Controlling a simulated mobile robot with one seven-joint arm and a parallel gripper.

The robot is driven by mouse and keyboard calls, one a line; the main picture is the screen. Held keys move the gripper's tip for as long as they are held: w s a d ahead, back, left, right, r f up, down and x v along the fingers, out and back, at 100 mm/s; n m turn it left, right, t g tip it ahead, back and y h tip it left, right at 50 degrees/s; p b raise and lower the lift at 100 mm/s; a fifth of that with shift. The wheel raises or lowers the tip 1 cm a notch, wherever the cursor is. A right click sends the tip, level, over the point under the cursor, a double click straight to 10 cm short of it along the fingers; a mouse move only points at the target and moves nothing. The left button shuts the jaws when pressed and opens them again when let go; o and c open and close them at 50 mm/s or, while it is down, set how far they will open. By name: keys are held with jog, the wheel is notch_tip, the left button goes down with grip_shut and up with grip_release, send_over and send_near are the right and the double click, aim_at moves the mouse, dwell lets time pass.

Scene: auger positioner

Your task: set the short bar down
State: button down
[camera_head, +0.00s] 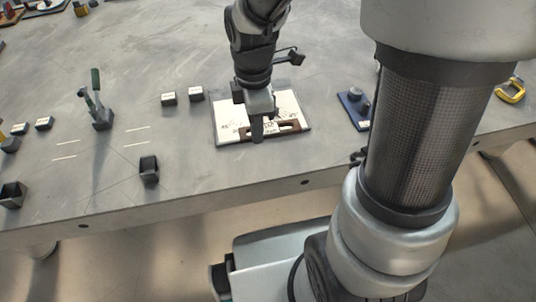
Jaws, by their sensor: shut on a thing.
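My gripper (257,128) points down over a white printed sheet on a board (230,113) near the table's front edge. One dark finger covers the bar's left part; the other finger is hidden. The bar is low over the sheet's front part. I cannot tell whether it touches the sheet.
A blue plate with a knob (354,109) lies to the right. Bare table separates them.

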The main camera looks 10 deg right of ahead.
aim_at(259, 163)
notch_tip(259, 163, down, 10)
jog(key=b, duration=0.2)
jog(key=shift+s+r+b, duration=0.1)
jog(key=shift+r+b, duration=0.05)
jog(key=shift+b, duration=0.25)
jog(key=c, duration=1.9)
grip_release()
